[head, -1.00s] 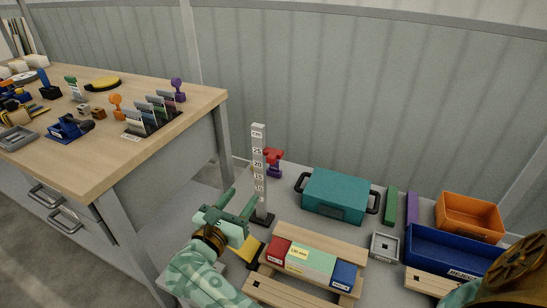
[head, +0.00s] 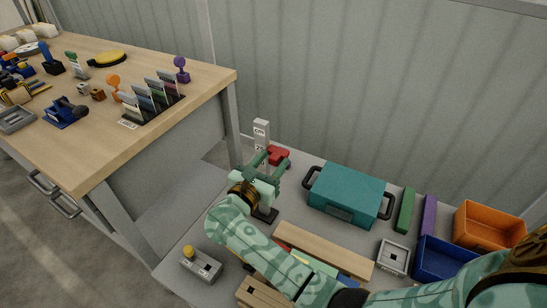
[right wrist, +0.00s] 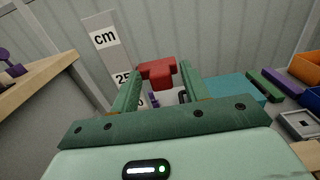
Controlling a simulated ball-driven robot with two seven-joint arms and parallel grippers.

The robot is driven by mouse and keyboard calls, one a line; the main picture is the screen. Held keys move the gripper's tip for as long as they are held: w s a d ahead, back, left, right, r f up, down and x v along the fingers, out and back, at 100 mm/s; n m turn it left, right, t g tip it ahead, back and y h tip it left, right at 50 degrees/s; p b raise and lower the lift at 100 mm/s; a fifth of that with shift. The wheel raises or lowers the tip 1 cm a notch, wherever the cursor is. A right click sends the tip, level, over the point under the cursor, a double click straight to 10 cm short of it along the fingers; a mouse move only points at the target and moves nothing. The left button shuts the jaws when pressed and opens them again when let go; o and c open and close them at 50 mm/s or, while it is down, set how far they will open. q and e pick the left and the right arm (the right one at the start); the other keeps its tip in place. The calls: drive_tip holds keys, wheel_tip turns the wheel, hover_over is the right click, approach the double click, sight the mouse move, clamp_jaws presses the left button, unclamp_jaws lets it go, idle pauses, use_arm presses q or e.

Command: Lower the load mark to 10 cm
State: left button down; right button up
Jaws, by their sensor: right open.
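The upright white scale post (head: 261,130) stands on the grey table, with "cm" at its top; it also shows in the right wrist view (right wrist: 101,40). A red piece (head: 279,154), which looks like the load mark, is just right of the post, near the upper numbers. In the right wrist view the red piece (right wrist: 157,72) shows between and beyond my finger tips, near the 25 label. My right gripper (head: 273,162) is open in front of the post; contact with the red piece cannot be told. The lower scale is hidden behind my gripper. My left gripper is not in view.
A teal case (head: 345,192) stands right of the post. Green (head: 405,210) and purple bars (head: 429,214), an orange bin (head: 487,224) and a blue bin (head: 440,257) lie farther right. A grey box with a yellow knob (head: 201,265) is at front left. A wooden workbench (head: 150,135) stands left.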

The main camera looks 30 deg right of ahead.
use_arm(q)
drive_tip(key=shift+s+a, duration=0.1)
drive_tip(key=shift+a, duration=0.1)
